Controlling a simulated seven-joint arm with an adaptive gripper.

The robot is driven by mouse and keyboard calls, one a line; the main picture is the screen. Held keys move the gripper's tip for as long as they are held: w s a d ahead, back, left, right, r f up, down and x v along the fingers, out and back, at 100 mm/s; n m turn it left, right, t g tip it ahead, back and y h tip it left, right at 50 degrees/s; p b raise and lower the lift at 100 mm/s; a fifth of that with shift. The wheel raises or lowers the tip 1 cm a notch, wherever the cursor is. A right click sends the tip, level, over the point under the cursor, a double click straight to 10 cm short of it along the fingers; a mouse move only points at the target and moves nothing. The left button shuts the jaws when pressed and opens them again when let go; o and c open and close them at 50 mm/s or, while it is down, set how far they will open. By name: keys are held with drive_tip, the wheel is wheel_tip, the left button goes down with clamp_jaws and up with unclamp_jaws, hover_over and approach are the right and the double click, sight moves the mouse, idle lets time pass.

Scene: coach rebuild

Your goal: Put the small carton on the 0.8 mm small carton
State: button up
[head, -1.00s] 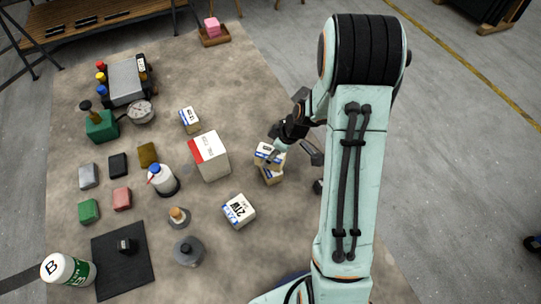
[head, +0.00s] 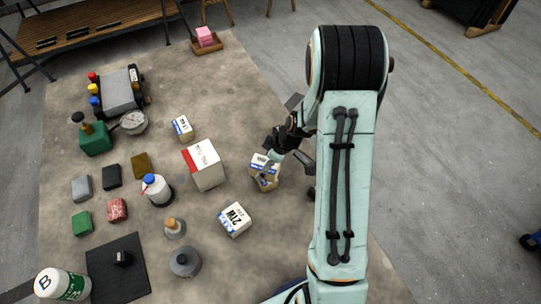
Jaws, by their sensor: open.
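Two small white-and-tan cartons with blue marks appear stacked right of the middle in the head view. The upper carton (head: 260,160) rests on or against the lower carton (head: 265,184); their exact contact is partly hidden by a finger. My gripper (head: 285,160) is open beside the stack, one finger in front of the upper carton and the other off to the right. Another small carton (head: 236,219), marked "21W", stands below and left. A further small carton (head: 183,128) stands at the upper left. I cannot read which label says 0.8 mm.
A larger red-and-white carton (head: 204,168) stands left of the stack. A white bottle with blue cap (head: 157,190), a grey round weight (head: 185,262) and several coloured blocks are farther left. A pink block (head: 204,36) sits in a wooden tray (head: 208,46).

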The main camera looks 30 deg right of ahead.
drive_tip(key=a+v, duration=0.1)
drive_tip(key=v, duration=1.1)
drive_tip(key=s+a+r+m+g, duration=0.1)
drive_tip(key=s+a+r+m, duration=0.1)
drive_tip(key=s, duration=0.4)
drive_tip(key=s+a+r+m+g+h, duration=0.1)
drive_tip(key=s+a+r+m, duration=0.1)
drive_tip(key=s+a, duration=0.3)
drive_tip(key=s+a+r+m+g+h, duration=0.1)
drive_tip(key=s+a+r+m, duration=0.2)
drive_tip(key=s, duration=0.5)
drive_tip(key=shift+a+m, duration=0.4)
drive_tip(key=shift+a, duration=0.1)
